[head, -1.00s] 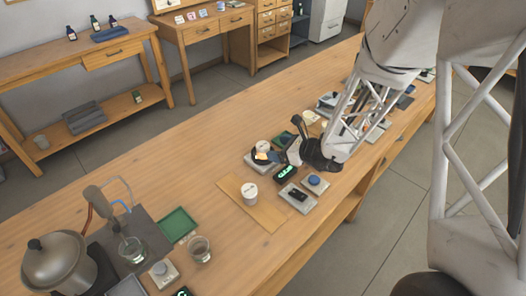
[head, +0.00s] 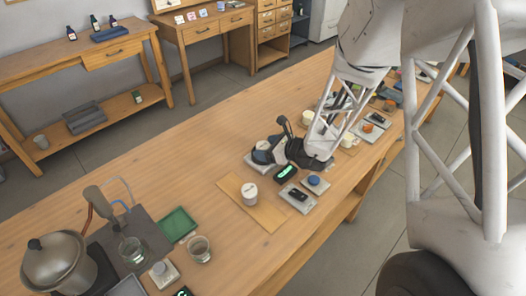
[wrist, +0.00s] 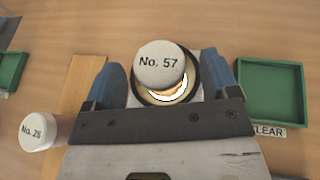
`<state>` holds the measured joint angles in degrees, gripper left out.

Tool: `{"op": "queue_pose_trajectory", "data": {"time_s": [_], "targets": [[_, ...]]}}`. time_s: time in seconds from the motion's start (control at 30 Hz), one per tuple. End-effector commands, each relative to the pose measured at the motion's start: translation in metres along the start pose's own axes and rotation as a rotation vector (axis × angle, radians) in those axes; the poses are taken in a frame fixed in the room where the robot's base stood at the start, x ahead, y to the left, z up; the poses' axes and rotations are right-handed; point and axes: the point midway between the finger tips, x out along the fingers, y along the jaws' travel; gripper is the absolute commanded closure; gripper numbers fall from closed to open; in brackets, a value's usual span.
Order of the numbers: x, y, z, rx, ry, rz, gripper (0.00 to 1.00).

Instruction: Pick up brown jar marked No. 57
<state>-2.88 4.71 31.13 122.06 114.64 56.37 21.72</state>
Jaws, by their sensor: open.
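The jar marked No. 57 (wrist: 160,66) shows from above in the wrist view, with a pale round lid and a bright amber glint on its lower side. It stands upright on a round dark-rimmed pan (wrist: 197,88). My gripper (wrist: 164,78) is open, with one blue finger on each side of the jar. Gaps show between fingers and jar, so it is not gripped. In the head view my gripper (head: 265,153) is low over the bench and partly hides the jar.
A white-lidded jar marked No. 28 (wrist: 38,132) stands beside a wooden board (wrist: 84,85) on the left. A green tray (wrist: 270,90) with a CLEAR label lies to the right. In the head view, a metal pot (head: 58,262) and a glass (head: 199,248) stand at front left.

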Motion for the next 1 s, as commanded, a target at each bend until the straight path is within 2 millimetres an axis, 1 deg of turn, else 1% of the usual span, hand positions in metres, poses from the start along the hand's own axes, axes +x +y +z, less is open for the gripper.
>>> {"op": "queue_pose_trajectory", "data": {"time_s": [0.23, 0.27, 0.6, 0.63, 0.67, 1.0], "targets": [[-0.0001, 0.0, 0.0, 0.0, 0.0, 0.0, 0.19], [-0.0001, 0.0, 0.0, 0.0, 0.0, 0.0, 0.21], [-0.0001, 0.0, 0.0, 0.0, 0.0, 0.0, 0.73], [-0.0001, 0.0, 0.0001, 0.0, 0.0, 0.0, 0.74], [-0.0001, -0.0001, 0.0001, 0.0, 0.0, 0.0, 0.78], [-0.0011, -0.0001, 0.0025, 0.0, 0.0, 0.0, 0.79]]}}
